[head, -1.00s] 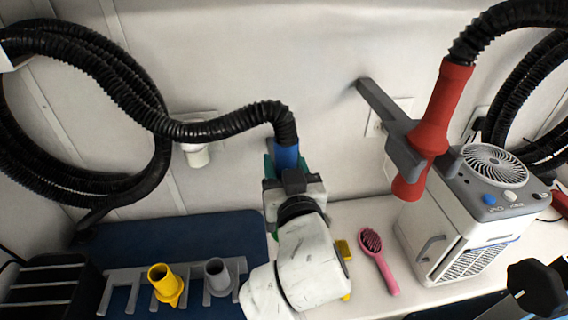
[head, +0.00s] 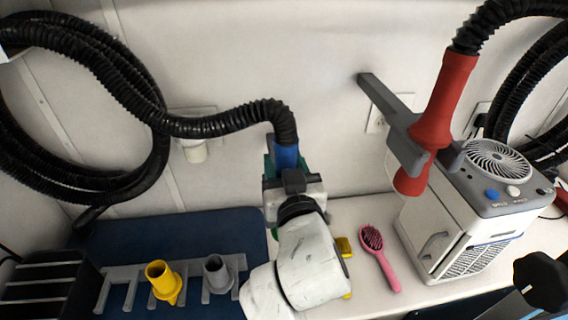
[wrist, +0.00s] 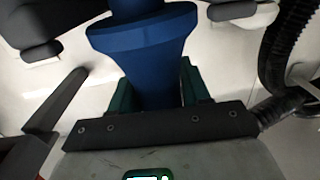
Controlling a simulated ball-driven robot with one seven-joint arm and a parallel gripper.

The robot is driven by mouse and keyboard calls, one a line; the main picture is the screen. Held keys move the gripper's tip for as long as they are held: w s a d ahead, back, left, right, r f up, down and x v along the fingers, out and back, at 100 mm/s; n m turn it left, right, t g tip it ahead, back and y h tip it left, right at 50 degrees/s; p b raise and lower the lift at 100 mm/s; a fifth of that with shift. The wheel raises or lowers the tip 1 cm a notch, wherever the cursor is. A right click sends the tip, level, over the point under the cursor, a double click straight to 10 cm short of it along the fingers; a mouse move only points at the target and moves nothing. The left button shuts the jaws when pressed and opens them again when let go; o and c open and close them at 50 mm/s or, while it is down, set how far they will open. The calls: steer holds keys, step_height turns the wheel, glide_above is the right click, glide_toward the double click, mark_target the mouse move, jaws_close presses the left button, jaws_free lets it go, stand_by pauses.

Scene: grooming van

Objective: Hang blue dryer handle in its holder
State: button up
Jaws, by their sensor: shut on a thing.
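The blue dryer handle (head: 286,157) is upright in my gripper (head: 292,185), with a black hose running from its top to the left. In the wrist view, the blue handle (wrist: 145,60) lies between the green fingers (wrist: 158,90), which are shut on it. The handle's lower part is hidden by my gripper in the head view. No empty holder shows clearly in the head view. In the wrist view, dark grey pieces show at upper left (wrist: 40,22) and upper right (wrist: 232,11), apart from the handle; I cannot tell whether they are its holder.
A red dryer handle (head: 442,105) hangs in a grey wall holder (head: 385,103) at right. Below are a white dryer unit (head: 432,230), a pink brush (head: 380,260) and a yellow item (head: 345,248). A grey rack (head: 118,277) with yellow (head: 163,280) and grey nozzles (head: 217,275) stands at left.

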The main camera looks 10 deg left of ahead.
steer(key=shift+r, duration=0.1)
steer(key=o, duration=1.7)
steer(key=v, duration=1)
stand_by(0.9)
stand_by(0.5)
